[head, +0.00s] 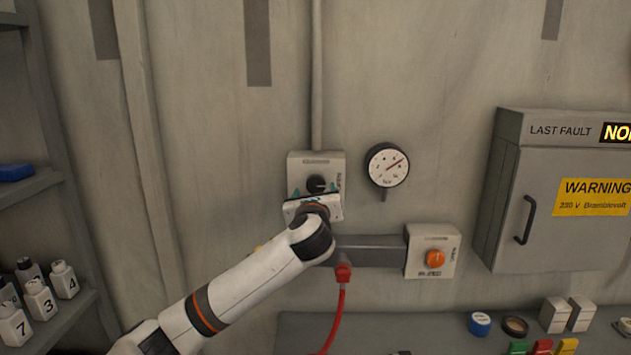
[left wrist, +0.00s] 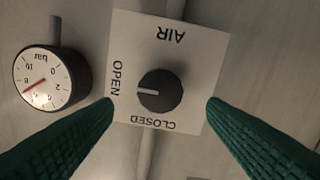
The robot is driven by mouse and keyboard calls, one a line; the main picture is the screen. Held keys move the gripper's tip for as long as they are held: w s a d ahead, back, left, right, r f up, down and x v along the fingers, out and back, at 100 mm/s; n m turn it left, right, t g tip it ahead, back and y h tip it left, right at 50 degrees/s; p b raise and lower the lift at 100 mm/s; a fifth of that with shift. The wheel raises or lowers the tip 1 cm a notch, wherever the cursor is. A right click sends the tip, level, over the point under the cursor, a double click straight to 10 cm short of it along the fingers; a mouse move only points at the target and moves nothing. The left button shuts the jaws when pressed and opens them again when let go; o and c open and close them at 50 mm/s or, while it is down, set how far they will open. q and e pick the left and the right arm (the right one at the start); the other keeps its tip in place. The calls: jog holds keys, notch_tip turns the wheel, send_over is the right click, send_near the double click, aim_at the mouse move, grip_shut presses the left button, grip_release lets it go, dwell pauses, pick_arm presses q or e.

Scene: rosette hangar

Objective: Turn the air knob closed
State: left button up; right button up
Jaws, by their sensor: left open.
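The air knob (head: 317,183) is a dark round knob on a pale wall plate (head: 302,161). In the left wrist view the knob (left wrist: 160,92) sits on the plate (left wrist: 190,58), which reads AIR, OPEN and CLOSED and appears upside down. The white mark on the knob points at OPEN. My left gripper (head: 315,190) is in front of the plate and partly covers its lower part. Its green fingers, also in the left wrist view (left wrist: 161,102), are open, one on each side of the knob with clear gaps. My right gripper is not in view.
A round pressure gauge (head: 387,165) hangs right of the plate. Lower right is a box with an orange knob (head: 435,258); a red plug (head: 344,272) with a cable hangs below my arm. A grey cabinet (head: 562,190) stands right, shelves with bottles (head: 40,299) left.

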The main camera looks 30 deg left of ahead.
aim_at(315, 185)
pick_arm(q)
jog(key=shift+p+x, duration=0.55)
jog(key=shift+x, duration=2.05)
jog(key=shift+c, duration=0.6)
jog(key=c, duration=0.9)
